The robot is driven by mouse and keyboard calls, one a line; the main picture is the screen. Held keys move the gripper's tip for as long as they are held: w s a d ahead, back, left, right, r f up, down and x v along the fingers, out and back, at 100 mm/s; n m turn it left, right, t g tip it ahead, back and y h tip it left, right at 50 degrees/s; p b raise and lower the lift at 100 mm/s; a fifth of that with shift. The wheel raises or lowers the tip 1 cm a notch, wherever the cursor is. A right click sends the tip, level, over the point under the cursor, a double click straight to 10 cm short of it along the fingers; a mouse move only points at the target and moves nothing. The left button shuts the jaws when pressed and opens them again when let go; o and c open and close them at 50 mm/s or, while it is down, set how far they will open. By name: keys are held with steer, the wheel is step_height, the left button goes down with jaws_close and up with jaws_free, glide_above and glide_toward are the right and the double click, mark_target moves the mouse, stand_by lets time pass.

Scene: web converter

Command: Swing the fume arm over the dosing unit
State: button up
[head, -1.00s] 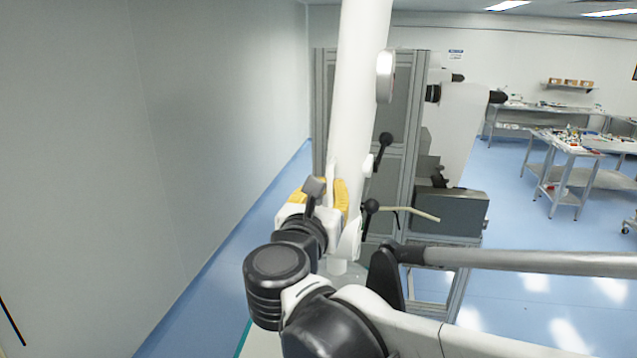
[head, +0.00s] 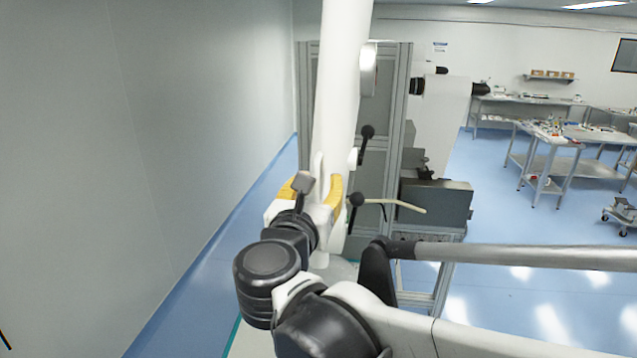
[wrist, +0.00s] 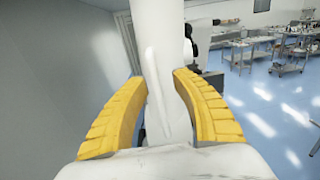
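The fume arm (head: 341,90) is a thick white tube that rises steeply in the middle of the head view, with black knobs on its right side. My gripper (head: 316,192) has its yellow fingers on either side of the tube's lower end. In the wrist view, the fingers of my gripper (wrist: 160,78) close in on both sides of the white tube (wrist: 158,45), with their tips at its edges. A grey box (head: 437,204) behind and to the right may be the dosing unit; I cannot tell for sure.
A grey framed cabinet (head: 384,120) stands behind the fume arm. A plain wall (head: 150,150) runs close on the left. Metal tables (head: 548,158) with small items stand at the back right, and a low wheeled cart (head: 620,214) is at the right edge. Blue floor is open between.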

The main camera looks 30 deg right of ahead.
steer(key=shift+w+a, duration=0.1)
steer(key=shift+a, duration=0.2)
steer(key=v, duration=1.1)
steer(key=shift+s, duration=0.45)
